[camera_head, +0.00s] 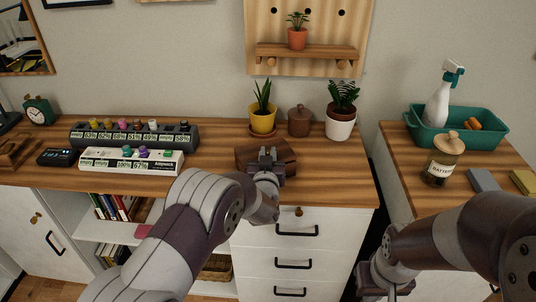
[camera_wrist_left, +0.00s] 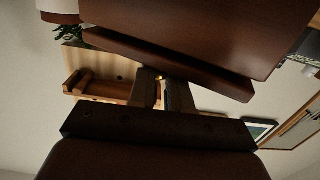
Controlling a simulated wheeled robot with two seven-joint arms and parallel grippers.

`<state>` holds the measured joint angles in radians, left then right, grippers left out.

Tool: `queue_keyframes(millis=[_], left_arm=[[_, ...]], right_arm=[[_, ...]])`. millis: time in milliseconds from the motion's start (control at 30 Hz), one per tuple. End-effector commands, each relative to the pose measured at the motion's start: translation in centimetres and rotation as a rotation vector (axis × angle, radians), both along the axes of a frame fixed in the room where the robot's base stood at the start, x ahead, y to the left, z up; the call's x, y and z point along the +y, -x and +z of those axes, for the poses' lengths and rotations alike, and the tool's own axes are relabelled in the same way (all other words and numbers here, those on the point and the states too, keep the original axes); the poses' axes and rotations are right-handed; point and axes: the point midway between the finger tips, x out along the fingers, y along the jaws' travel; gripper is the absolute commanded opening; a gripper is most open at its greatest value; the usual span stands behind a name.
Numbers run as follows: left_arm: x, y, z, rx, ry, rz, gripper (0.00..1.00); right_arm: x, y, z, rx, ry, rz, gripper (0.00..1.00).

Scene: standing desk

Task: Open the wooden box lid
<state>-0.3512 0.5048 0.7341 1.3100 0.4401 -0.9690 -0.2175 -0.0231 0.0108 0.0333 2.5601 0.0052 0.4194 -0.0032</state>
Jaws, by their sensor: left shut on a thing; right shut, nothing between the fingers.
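The wooden box (camera_head: 283,153) is dark brown and sits near the front edge of the desk, partly hidden behind my left gripper (camera_head: 268,154). In the left wrist view, which looks upside down, the box's broad dark face (camera_wrist_left: 215,30) fills the top. A long lid edge (camera_wrist_left: 205,77) runs aslant beside it. My left gripper's fingers (camera_wrist_left: 166,92) are shut on the lid at this edge. How far the lid stands open is not clear. My right gripper (camera_head: 388,288) is shut and empty, low in front of the right-hand table, partly cut off by the frame.
Behind the box stand a yellow pot (camera_head: 263,122), a brown lidded jar (camera_head: 299,121) and a white pot (camera_head: 340,125). A battery jar (camera_head: 441,163) and teal tray (camera_head: 480,135) stand right. The desk right of the box is clear.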

Motion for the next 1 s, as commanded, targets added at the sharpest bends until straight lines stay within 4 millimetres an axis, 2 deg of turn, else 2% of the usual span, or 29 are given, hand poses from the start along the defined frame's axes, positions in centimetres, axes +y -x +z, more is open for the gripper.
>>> queue_keyframes(millis=[33, 300, 600, 800, 1000], left_arm=[[0.1, -0.1, 0.9, 0.021, 0.009, 0.001, 0.0], [0.5, -1.0, 3.1, 0.198, 0.084, 0.002, 0.0], [1.0, -2.2, 4.5, 0.389, 0.164, 0.002, 0.0], [1.2, -2.9, 4.8, 0.47, 0.199, 0.001, 0.0], [1.4, -3.2, 4.8, 0.51, 0.216, 0.001, 0.0]], right_arm=[[0.0, 0.0, 1.2, 0.0, 0.0, 0.0, 0.0], [0.0, 0.0, 5.5, 0.0, 0.0, 0.0, 0.0], [0.0, 0.0, 9.9, 0.0, 0.0, 0.0, 0.0], [0.0, 0.0, 11.8, 0.0, 0.0, 0.0, 0.0], [0.0, 0.0, 12.6, 0.0, 0.0, 0.0, 0.0]])
